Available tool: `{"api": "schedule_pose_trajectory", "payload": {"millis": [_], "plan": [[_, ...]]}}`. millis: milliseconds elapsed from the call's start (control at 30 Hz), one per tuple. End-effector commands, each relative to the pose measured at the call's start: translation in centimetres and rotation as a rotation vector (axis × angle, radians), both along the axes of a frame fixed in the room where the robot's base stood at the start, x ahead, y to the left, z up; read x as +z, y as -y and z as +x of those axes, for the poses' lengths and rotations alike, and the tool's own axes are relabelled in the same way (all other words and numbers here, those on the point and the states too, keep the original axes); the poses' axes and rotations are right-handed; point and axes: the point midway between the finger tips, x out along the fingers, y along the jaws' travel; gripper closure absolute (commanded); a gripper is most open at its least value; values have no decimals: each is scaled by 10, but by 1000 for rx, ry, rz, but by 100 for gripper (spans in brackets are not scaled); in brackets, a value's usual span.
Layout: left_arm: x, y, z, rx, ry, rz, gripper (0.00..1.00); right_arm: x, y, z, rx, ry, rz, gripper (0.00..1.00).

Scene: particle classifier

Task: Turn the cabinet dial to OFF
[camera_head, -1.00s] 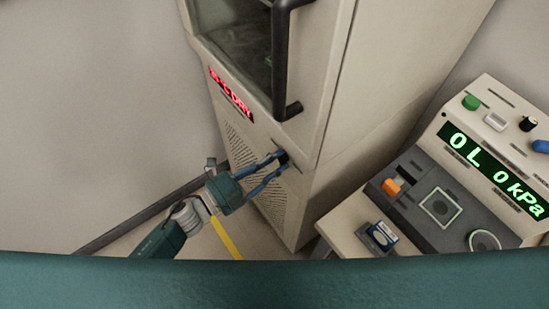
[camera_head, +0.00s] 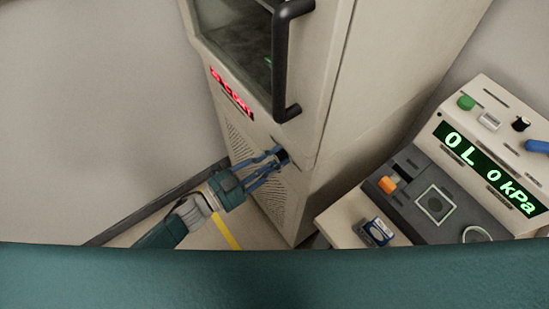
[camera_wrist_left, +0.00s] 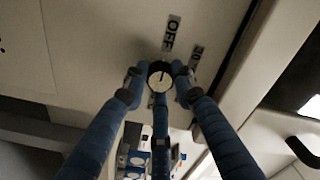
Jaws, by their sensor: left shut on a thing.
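The tall beige cabinet (camera_head: 335,110) has a small dark dial (camera_head: 282,156) low on its front, below the black door handle. My left gripper (camera_head: 278,159) is shut on this dial, its blue fingers around it. In the left wrist view the dial (camera_wrist_left: 160,76) shows a pale round face with a dark mark pointing up and slightly right, roughly toward the OFF label (camera_wrist_left: 172,33). A second label (camera_wrist_left: 197,57) sits to the right of it, hard to read. My right gripper is not in view.
A red cabinet display (camera_head: 231,92) is blurred. At the right a console (camera_head: 425,190) with a green readout of "0 L 0 kPa" stands on a bench, with a small blue and white box (camera_head: 377,231) near its edge. Open floor lies to the left.

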Motion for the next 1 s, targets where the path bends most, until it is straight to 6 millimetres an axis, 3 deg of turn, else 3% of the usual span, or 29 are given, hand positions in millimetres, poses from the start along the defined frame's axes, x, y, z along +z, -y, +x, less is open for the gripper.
{"api": "schedule_pose_trajectory", "payload": {"millis": [467,500,600,1000], "plan": [[0,-3,3,8,-14,-9,100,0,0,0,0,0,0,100],[0,-3,3,8,-14,-9,70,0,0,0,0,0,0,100],[0,-2,3,6,-13,-9,55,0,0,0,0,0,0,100],[-1,-10,-6,2,-15,-6,55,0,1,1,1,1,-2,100]]}}
